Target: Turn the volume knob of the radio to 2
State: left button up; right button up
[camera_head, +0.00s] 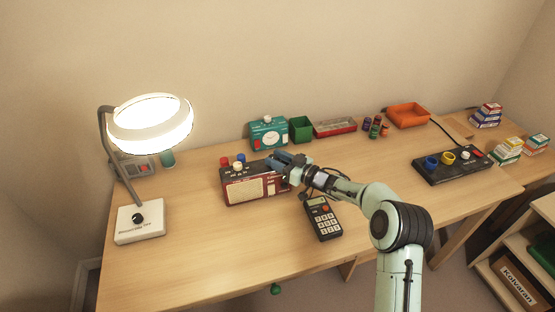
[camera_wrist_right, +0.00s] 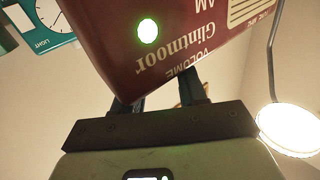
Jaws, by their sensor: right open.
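The radio (camera_head: 256,189) is a dark red box with a pale speaker grille, standing on the desk. In the right wrist view the radio (camera_wrist_right: 165,50) appears upside down, with "Glintmoor", "AM", "VOLUME" and a lit green spot on its front. My right gripper (camera_head: 280,162) is open at the radio's top right end. In the wrist view its fingers reach past the radio's edge by the "VOLUME" label, and their tips are partly hidden. The volume knob is hidden there, so its setting and any contact cannot be told. My left gripper is not in view.
Red, blue and white knobs (camera_head: 238,163) show at the radio's top left.

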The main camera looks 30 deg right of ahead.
grip_shut()
jog(key=n+y+p, duration=0.1)
jog(key=p, duration=0.1)
jog(key=n+g+y+p, duration=0.1)
jog(key=p, duration=0.1)
jog(key=shift+w+d+r+y, duration=0.15)
jog(key=shift+w+r+y, duration=0.05)
jog(key=shift+y, duration=0.1)
jog(key=n+g+y+p, duration=0.2)
jog(key=g+y+p, duration=0.1)
jog(key=shift+w+d+f+n+p, duration=0.1)
jog(key=shift+d+f+n+p, duration=0.05)
jog(key=shift+n+p, duration=0.2)
grip_release()
jog(key=b+v, duration=0.1)
jog(key=v, duration=1.2)
jog(key=shift+d+b, duration=0.25)
jog(key=shift+b, duration=0.05)
jog(key=shift+f, duration=0.1)
